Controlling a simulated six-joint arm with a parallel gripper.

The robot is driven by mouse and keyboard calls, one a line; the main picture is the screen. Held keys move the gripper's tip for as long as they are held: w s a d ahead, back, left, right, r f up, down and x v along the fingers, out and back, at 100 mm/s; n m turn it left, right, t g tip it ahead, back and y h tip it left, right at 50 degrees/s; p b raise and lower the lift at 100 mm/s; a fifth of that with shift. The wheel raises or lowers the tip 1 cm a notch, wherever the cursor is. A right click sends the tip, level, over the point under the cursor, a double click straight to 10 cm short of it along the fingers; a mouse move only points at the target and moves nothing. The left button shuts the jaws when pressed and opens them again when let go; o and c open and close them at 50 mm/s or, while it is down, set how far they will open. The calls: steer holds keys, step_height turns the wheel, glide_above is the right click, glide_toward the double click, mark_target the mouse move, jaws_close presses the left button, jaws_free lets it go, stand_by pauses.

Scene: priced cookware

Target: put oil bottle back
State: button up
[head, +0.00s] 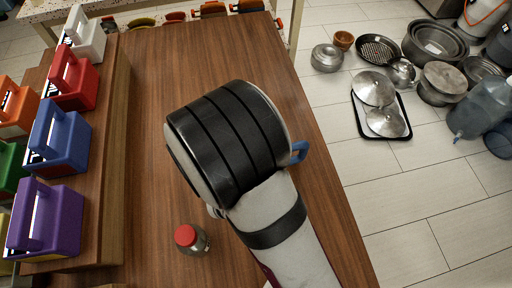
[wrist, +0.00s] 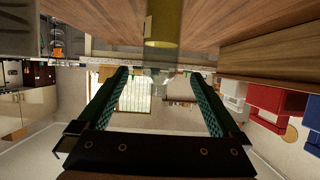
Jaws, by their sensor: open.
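In the wrist view, which is upside down, the oil bottle (wrist: 163,24) is a yellow body with a clear, pale neck, standing on the brown wooden table (wrist: 110,22). My gripper (wrist: 160,76) is open, with its two green-padded fingers spread on either side of the bottle's line. The bottle's neck shows between the fingertips; I cannot tell whether it is inside the jaws or just beyond them. Neither finger visibly touches it. In the head view my arm hides the bottle and the fingers.
A jar with a red lid (head: 187,236) stands on the table, left of my arm. Red (head: 72,80), blue (head: 58,140) and purple (head: 45,220) caddies line the raised wooden shelf (head: 108,165) at left. Metal pots and a black tray (head: 398,134) lie on the floor at right.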

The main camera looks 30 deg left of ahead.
steer(key=w+d+r+m+h, duration=0.1)
steer(key=w+d+m, duration=0.1)
steer(key=d, duration=0.2)
steer(key=w+d+r+m+g+h, duration=0.1)
steer(key=w+d, duration=0.1)
steer(key=d, duration=0.1)
steer(key=w+d+r+m+h, duration=0.1)
steer(key=w+d+m+h, duration=0.1)
steer(key=w+d, duration=0.1)
steer(key=shift+d+r+m+g, duration=0.2)
steer(key=shift+d+m+g, duration=0.1)
steer(key=shift+d, duration=0.55)
steer(key=s+d+r+m+g+h, duration=0.1)
steer(key=s+d+r+m+g, duration=0.15)
steer(key=d, duration=0.35)
steer(key=s+d+r+m+g+h, duration=0.1)
steer(key=s+d, duration=0.3)
steer(key=d, duration=0.3)
steer(key=s+d+r+m+g+h, duration=0.1)
steer(key=s+d+r+m+g, duration=0.15)
steer(key=d, duration=0.35)
steer(key=s+d+r+m+g, duration=0.1)
steer(key=s+d+m+g, duration=0.1)
steer(key=s+d, duration=0.3)
steer(key=s+m, duration=0.1)
steer(key=s, duration=0.3)
steer(key=shift+s+d+r+h, duration=0.15)
steer(key=shift+s+r+h, duration=0.05)
steer(key=shift+h, duration=0.1)
